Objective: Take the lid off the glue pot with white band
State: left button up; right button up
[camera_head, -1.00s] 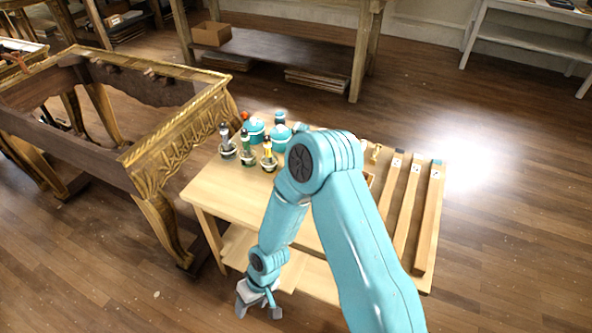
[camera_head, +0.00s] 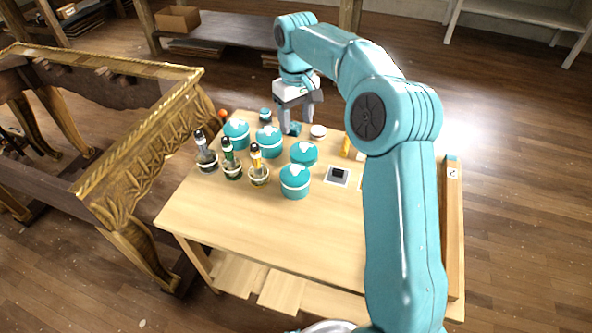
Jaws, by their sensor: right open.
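Several teal lidded pots stand on the wooden table (camera_head: 235,215): one at the back left (camera_head: 236,136), one beside it (camera_head: 268,144), one in the middle (camera_head: 304,154) and one in front (camera_head: 295,183). The left two show pale bands; which pot the task means is hard to tell. All these pots have lids on. My right gripper (camera_head: 298,124) is open and points down over the table's back, behind the pots. A small teal thing (camera_head: 294,129) shows by its fingertips; contact cannot be told. My left gripper is out of view.
A small jar (camera_head: 265,116) and a round white-topped thing (camera_head: 318,131) are at the back. A dark block on a white square (camera_head: 338,175) lies right of the pots. The table's front is clear.

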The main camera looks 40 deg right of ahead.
jog(key=b, duration=0.2)
send_over(295, 168)
notch_tip(295, 168, down, 10)
jog(key=shift+d+f, duration=0.1)
jog(key=shift+d, duration=0.05)
jog(key=shift+s+f, duration=0.1)
jog(key=shift+f, duration=0.35)
notch_tip(295, 168, down, 5)
grip_shut()
